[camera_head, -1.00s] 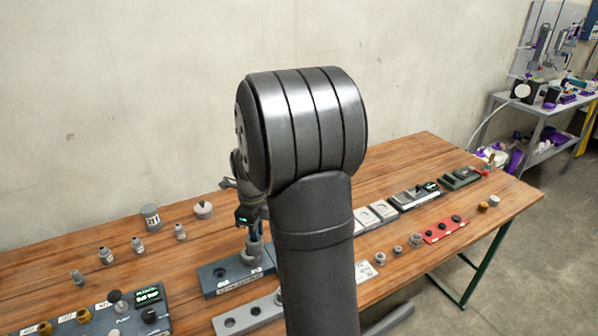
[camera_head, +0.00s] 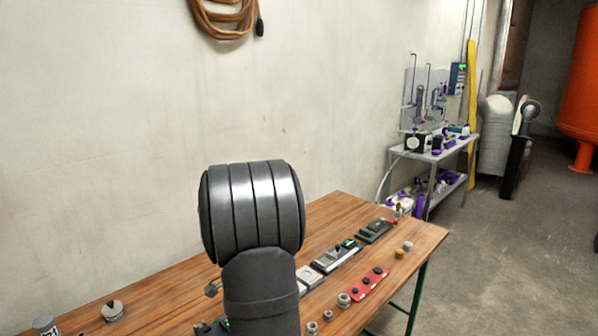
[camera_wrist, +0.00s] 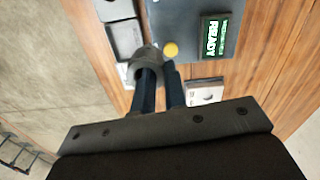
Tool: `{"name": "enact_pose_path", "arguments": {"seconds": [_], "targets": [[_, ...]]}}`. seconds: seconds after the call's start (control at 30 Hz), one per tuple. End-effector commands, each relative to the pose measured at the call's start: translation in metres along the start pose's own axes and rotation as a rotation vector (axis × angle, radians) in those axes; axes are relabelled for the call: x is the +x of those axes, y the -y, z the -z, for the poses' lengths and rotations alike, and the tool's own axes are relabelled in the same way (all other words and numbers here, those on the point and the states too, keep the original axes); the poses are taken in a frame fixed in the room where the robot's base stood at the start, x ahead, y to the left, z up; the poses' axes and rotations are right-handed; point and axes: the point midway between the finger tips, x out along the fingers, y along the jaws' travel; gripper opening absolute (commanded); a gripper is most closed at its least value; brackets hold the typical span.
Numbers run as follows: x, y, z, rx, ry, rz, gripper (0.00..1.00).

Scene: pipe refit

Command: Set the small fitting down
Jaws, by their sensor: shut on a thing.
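In the wrist view my gripper (camera_wrist: 160,76) is shut on a small grey, ring-like fitting (camera_wrist: 146,54). The fitting is at the tips of the dark fingers, which hide part of it. It appears beside a dark grey device with a lit READY display (camera_wrist: 214,36) and a yellow button (camera_wrist: 171,50). I cannot tell whether the fitting touches anything below. In the head view my own arm hides the fitting and the fingers.
Grey plates (camera_wrist: 126,38) and a pale block (camera_wrist: 204,92) lie near the gripper. On the wooden bench (camera_head: 340,215) are a red panel (camera_head: 369,284), a dark device (camera_head: 373,231) and loose grey fittings (camera_head: 344,299). Bare wood shows along the bench's back.

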Motion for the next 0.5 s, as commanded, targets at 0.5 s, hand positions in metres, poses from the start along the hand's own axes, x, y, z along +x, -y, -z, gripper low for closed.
{"name": "enact_pose_path", "arguments": {"seconds": [0.5], "targets": [[0.020, -0.074, 0.088, -0.548, -0.001, 0.000, 0.00]]}}
